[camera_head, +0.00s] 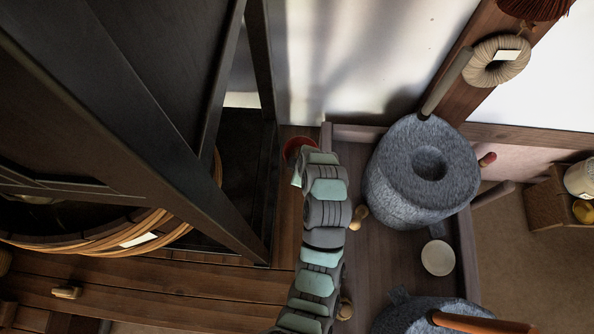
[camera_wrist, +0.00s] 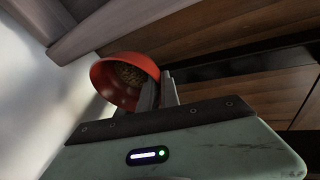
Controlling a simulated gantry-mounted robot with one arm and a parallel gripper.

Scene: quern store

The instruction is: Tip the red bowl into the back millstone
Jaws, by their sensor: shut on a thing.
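The red bowl (camera_wrist: 103,86) is held at its rim between the fingers of my gripper (camera_wrist: 158,92) in the wrist view. Brownish grain-like contents show inside it. In the head view only part of the red bowl (camera_head: 297,146) shows, beyond the end of my arm, which hides the rest and the fingers. The back millstone (camera_head: 400,195) is a grey round stone with a hollow in its top. It stands to the right of the bowl, with a clear gap between them. I cannot tell how far the bowl is tilted.
A second grey millstone (camera_head: 405,318) with an orange-brown handle stands nearer. A small pale dish (camera_head: 437,258) lies between the millstones. An upright handle (camera_head: 447,82) rises beside the back millstone. A dark frame (camera_head: 180,150) stands left of my arm, and a pale wall behind.

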